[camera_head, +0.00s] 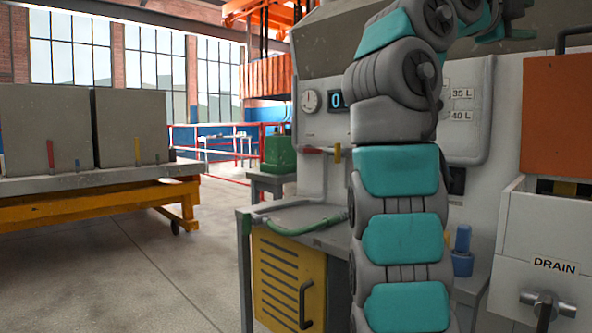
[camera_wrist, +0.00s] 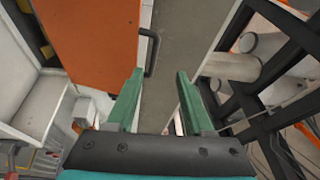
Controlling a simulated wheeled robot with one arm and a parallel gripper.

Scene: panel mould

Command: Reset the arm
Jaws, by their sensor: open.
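Past the fingers lie an orange panel (camera_wrist: 95,45) with a dark handle (camera_wrist: 151,52) and a grey-brown surface (camera_wrist: 188,45). No contact between the fingers and these shows.
A yellow cabinet door (camera_head: 289,281) is below the bench. Grey blocks stand on a yellow cart (camera_head: 100,210) at left. The floor between is clear.

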